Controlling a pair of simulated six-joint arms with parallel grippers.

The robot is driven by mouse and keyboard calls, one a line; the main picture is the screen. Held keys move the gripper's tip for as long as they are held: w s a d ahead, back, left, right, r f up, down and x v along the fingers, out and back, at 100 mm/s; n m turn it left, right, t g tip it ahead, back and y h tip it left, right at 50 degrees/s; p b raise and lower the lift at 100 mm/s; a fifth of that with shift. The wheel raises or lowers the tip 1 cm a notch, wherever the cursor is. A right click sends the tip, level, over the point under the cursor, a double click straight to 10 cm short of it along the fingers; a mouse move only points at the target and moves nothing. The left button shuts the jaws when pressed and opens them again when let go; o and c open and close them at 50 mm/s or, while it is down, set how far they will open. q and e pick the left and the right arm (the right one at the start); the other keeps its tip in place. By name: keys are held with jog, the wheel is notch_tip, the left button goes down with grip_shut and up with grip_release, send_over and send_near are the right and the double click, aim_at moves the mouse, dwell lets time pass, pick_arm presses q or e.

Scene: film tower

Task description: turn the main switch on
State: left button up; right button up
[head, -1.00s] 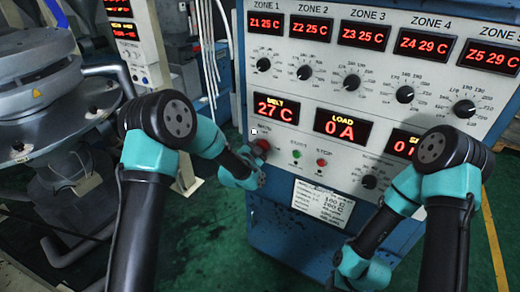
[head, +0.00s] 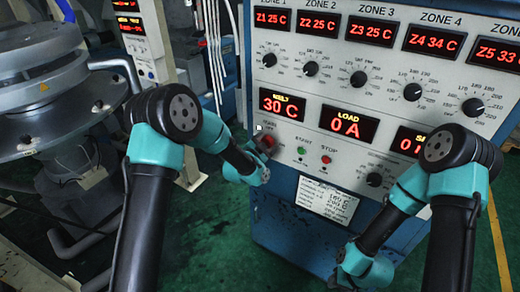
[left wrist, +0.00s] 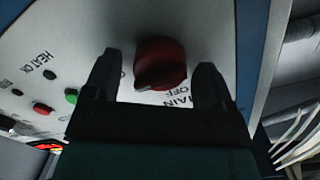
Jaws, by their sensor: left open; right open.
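The main switch is a red rotary knob (head: 266,141) at the left edge of the control panel, partly hidden by my left gripper (head: 262,158). In the left wrist view the red knob (left wrist: 160,62) lies between the two open fingers, with a gap visible on each side. The lettering MAIN and OFF (left wrist: 172,97) shows beside it, and the knob's ridge points to the lower left there. I cannot tell the depth of the fingers along the knob. My right gripper (head: 343,279) hangs low in front of the cabinet, away from the switch, and looks empty.
A green button (head: 301,151) and a red stop button (head: 326,159) sit right of the switch. Zone dials and lit displays (head: 346,124) fill the panel above. A paper label (head: 326,199) is below. A grey machine (head: 45,80) stands at left.

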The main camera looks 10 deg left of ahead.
pick_arm(q)
jog(key=v, duration=1.7)
jog(key=shift+s, duration=0.15)
jog(key=shift+a, duration=0.15)
jog(key=s+a+f+n+g+y, duration=0.25)
jog(key=s+f+n+g, duration=0.2)
jog(key=f, duration=0.45)
jog(key=s+a+f+n+g+y, duration=0.1)
jog(key=s+a+f+n+g, duration=0.3)
jog(key=f, duration=0.6)
jog(key=s+a+f+n+g, duration=0.1)
jog(key=s+f+n+g, duration=0.1)
jog(key=s, duration=0.5)
jog(key=s+a+f+n+g, duration=0.1)
jog(key=s+f+n+g, duration=0.2)
jog(key=s+f, duration=0.3)
jog(key=shift+s+f+g, duration=0.2)
jog(key=shift+s+g, duration=0.45)
jog(key=shift+s, duration=0.35)
